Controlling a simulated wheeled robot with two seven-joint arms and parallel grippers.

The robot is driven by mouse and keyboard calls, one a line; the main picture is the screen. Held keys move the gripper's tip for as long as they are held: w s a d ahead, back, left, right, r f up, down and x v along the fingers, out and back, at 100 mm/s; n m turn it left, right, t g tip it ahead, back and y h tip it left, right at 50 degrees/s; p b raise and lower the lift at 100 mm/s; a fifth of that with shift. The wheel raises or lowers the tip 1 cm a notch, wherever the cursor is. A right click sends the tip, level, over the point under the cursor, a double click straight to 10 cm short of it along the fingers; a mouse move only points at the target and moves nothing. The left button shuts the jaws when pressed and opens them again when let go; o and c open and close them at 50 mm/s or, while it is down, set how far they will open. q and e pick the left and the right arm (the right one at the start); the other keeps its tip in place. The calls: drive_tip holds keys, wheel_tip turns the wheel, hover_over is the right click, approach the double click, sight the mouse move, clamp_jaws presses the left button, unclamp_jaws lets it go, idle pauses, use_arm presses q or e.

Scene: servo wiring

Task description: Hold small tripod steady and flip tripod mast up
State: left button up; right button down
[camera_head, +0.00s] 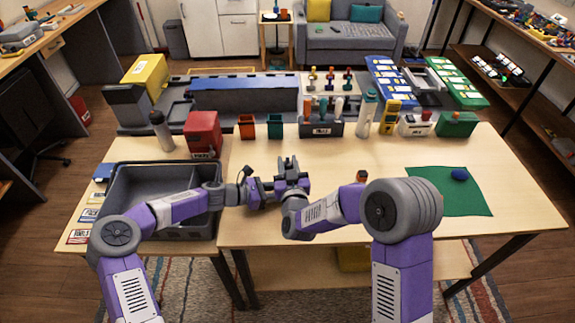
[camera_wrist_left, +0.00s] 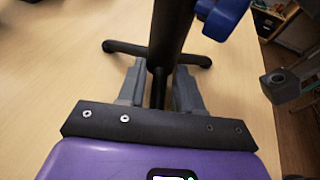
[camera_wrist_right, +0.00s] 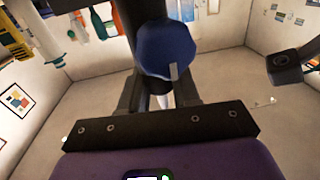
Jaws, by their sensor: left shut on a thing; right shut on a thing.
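The small black tripod shows in the left wrist view, with a dark post (camera_wrist_left: 170,40), spread feet (camera_wrist_left: 125,47) on the table and a blue knob (camera_wrist_left: 222,15) on the post's right. My left gripper (camera_wrist_left: 160,92) is shut on the tripod's lower post, just above the table. In the right wrist view a round blue part (camera_wrist_right: 165,48) sits in front of a dark post (camera_wrist_right: 143,10). My right gripper (camera_wrist_right: 158,95) is shut on the tripod there. In the head view both grippers, left (camera_head: 268,190) and right (camera_head: 292,180), are close together and mostly hide the tripod.
A grey tray (camera_head: 140,180) stands at the left and a green mat (camera_head: 450,190) with a blue item lies at the right. A red box (camera_head: 203,130), cups, a tool holder (camera_head: 320,128) and bottles line the back. The table between is mostly clear.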

use_arm(q)
drive_tip(key=shift+a+f, duration=0.1)
drive_tip(key=shift+f, duration=0.05)
use_arm(e)
wheel_tip(320, 180, up, 12)
drive_tip(key=shift+r, duration=0.15)
drive_tip(key=c, duration=1)
unclamp_jaws()
drive_tip(key=shift+o, duration=0.4)
drive_tip(key=shift+s, duration=0.1)
drive_tip(key=s+d, duration=0.1)
drive_tip(key=s, duration=1.1)
drive_tip(key=shift+d, duration=0.15)
